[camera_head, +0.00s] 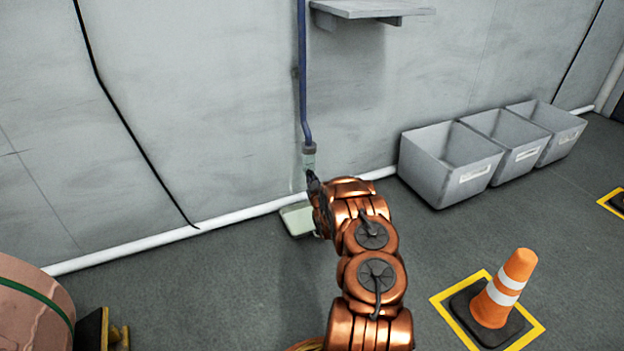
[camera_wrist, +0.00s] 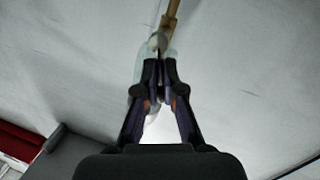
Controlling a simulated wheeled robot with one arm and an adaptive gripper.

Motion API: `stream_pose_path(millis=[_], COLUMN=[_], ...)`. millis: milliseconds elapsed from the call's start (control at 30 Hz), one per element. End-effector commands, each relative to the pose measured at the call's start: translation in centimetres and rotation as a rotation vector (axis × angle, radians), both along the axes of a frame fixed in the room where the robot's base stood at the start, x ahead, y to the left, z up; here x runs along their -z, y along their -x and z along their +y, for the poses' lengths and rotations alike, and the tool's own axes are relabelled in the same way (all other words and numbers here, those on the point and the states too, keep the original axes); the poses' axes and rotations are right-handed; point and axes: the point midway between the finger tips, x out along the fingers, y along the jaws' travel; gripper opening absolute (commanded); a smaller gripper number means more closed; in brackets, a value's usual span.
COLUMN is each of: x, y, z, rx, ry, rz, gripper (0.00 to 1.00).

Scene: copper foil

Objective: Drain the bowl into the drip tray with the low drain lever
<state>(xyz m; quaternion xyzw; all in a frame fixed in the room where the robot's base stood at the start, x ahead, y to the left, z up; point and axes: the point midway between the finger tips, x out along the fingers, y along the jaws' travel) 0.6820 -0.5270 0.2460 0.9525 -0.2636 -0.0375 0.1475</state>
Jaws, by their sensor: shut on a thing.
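The clear bowl (camera_head: 309,160) hangs below a grey collar at the lower end of a blue pipe (camera_head: 303,80) on the wall. Its pale translucent side also shows in the wrist view (camera_wrist: 140,68). The pale drip tray (camera_head: 294,221) lies on the floor by the wall, below the bowl and partly behind my arm. My gripper (camera_head: 312,180) is at the underside of the bowl. In the wrist view its fingertips (camera_wrist: 160,70) are close together, shut on the low drain lever, which the fingers mostly hide. I cannot tell the lever's angle.
Several grey bins, the nearest (camera_head: 440,175), stand along the wall to the right. An orange cone (camera_head: 508,285) stands on a yellow-marked square. A shelf (camera_head: 370,10) juts out above. A copper-coloured drum (camera_head: 35,300) is at lower left.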

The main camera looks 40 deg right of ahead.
Motion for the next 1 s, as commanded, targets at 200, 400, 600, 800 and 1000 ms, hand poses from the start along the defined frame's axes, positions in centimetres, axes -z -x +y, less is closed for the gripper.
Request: stream_pose_path(millis=[200, 400, 600, 800, 1000], x=[-0.2, 0.1, 0.3, 0.7, 1.3], y=[-0.3, -0.5, -0.6, -0.8, -0.9], z=[0.5, 1.0, 1.4, 1.8, 2.2], rx=[-0.002, -0.002, -0.001, -0.002, -0.006], ry=[0.125, 0.293, 0.472, 0.636, 0.796], rz=[0.038, 0.096, 0.158, 0.213, 0.267], gripper=[0.0, 0.0, 0.0, 0.0, 0.0])
